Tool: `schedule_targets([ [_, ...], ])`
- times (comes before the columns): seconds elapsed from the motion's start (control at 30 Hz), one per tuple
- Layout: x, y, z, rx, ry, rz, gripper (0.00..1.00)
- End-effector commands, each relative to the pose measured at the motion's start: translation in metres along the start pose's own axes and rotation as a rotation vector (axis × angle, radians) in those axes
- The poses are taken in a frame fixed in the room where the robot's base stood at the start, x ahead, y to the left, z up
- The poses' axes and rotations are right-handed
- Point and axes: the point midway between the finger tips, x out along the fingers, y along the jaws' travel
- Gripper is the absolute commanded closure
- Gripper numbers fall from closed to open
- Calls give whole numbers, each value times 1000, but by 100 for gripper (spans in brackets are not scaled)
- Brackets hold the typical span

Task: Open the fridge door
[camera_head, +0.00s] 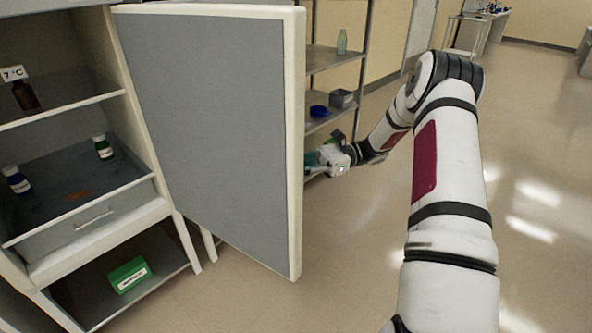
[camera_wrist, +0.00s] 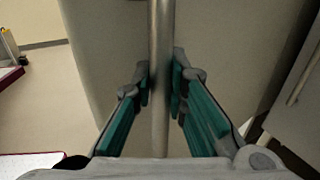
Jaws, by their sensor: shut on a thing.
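The fridge door (camera_head: 205,130) stands wide open in the head view, its grey inner face turned toward me. The fridge interior (camera_head: 70,125) is exposed at the left, with shelves, bottles and a drawer. My gripper (camera_head: 312,163) is behind the door's free edge, partly hidden by it. In the wrist view, my gripper (camera_wrist: 161,90) has its teal fingers on both sides of a vertical metal bar, the door handle (camera_wrist: 161,60), and is shut on it. The door's outer face (camera_wrist: 100,50) shows behind the bar. The handle is hidden in the head view.
A brown bottle (camera_head: 25,95) stands on the upper fridge shelf; a green-labelled bottle (camera_head: 103,147) and a blue-labelled one (camera_head: 17,180) stand lower. A green box (camera_head: 128,274) sits on the bottom shelf. A metal rack (camera_head: 335,60) stands behind the door. Floor at the right is clear.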

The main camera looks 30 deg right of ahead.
Motion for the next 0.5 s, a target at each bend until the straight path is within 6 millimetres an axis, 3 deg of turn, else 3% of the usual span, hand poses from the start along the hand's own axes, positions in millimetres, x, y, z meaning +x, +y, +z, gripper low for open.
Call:
schedule_targets([
  [0.47,-2,1,-1,3,4,12,100],
  [0.5,-2,1,-1,3,4,12,84],
])
